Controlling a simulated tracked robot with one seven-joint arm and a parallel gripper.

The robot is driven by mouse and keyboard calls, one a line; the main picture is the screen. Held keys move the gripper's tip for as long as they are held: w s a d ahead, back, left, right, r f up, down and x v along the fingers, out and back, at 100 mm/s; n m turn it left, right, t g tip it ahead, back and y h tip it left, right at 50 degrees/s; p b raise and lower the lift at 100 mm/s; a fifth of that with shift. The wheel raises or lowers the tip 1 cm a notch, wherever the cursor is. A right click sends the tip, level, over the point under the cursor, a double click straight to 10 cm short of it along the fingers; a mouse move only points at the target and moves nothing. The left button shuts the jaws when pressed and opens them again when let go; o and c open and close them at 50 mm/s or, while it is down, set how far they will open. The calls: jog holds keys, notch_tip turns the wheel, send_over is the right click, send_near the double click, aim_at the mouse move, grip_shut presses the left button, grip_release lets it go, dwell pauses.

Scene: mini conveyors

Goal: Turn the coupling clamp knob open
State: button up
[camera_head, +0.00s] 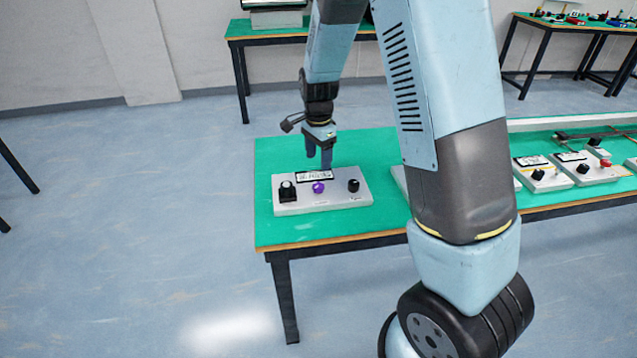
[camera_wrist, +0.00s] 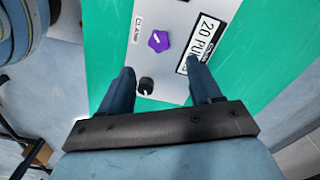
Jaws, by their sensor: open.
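A pale grey control panel (camera_head: 325,200) lies on the green table and carries several knobs. A purple lobed knob (camera_head: 318,187) sits in the middle; it also shows in the wrist view (camera_wrist: 158,41) with a light mark on top. A black knob (camera_head: 353,185) is at the right end, and appears in the wrist view (camera_wrist: 146,86) as well. My gripper (camera_head: 320,158) points down above the panel's back edge. Its fingers (camera_wrist: 160,65) are apart with nothing held between them.
A label plate (camera_head: 314,175) lies behind the purple knob. More panels with knobs (camera_head: 542,174) are on the right. The green table (camera_head: 272,160) is clear left of the panel.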

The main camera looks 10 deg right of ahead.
aim_at(318, 185)
notch_tip(318, 185, down, 10)
jog(key=shift+r, duration=0.1)
dwell(0.4)
jog(key=c, duration=1)
jog(key=shift+c, duration=0.2)
